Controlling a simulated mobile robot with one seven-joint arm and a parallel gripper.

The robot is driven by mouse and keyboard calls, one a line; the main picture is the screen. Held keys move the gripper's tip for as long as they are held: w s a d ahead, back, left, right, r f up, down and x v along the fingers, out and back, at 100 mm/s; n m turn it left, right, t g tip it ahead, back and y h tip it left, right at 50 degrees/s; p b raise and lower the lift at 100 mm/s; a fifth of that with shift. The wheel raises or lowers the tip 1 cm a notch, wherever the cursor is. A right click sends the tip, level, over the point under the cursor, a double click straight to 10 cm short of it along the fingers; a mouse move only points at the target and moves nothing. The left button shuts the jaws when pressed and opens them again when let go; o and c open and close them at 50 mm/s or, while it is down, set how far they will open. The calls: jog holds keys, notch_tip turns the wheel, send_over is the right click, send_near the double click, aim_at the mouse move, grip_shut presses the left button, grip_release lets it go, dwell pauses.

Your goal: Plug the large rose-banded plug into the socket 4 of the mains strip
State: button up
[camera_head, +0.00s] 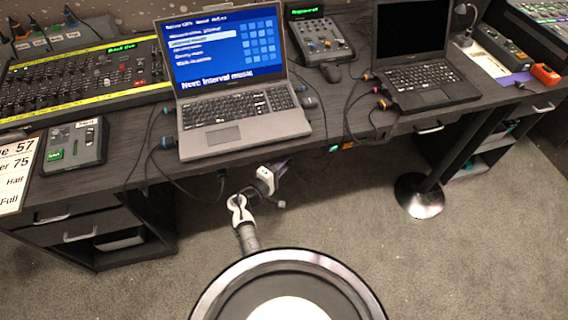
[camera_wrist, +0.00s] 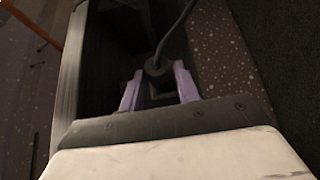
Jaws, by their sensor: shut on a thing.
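My gripper (camera_head: 281,166) is low at the front edge of the desk, below the open laptop, in the head view. In the wrist view its two purple fingers (camera_wrist: 159,88) are shut on a dark plug (camera_wrist: 157,67) with a dark cable running up from it. The rose band does not show, so I cannot confirm which plug this is. The plug is hidden or too small to make out in the head view. I cannot clearly identify the mains strip or its socket 4; a grey unit with coloured connectors (camera_head: 42,43) stands at the back left.
A laptop (camera_head: 236,139) stands on the desk above my gripper, with loose cables at its sides. A second laptop (camera_head: 427,83), a small mixer (camera_head: 320,41) and a large fader desk (camera_head: 82,80) take up space. A round-footed post (camera_head: 419,197) stands on the right.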

jog(key=shift+w+a+r, duration=0.1)
jog(key=shift+w, duration=0.05)
jog(key=o, duration=1.1)
jog(key=b+v, duration=0.3)
jog(key=v, duration=1.1)
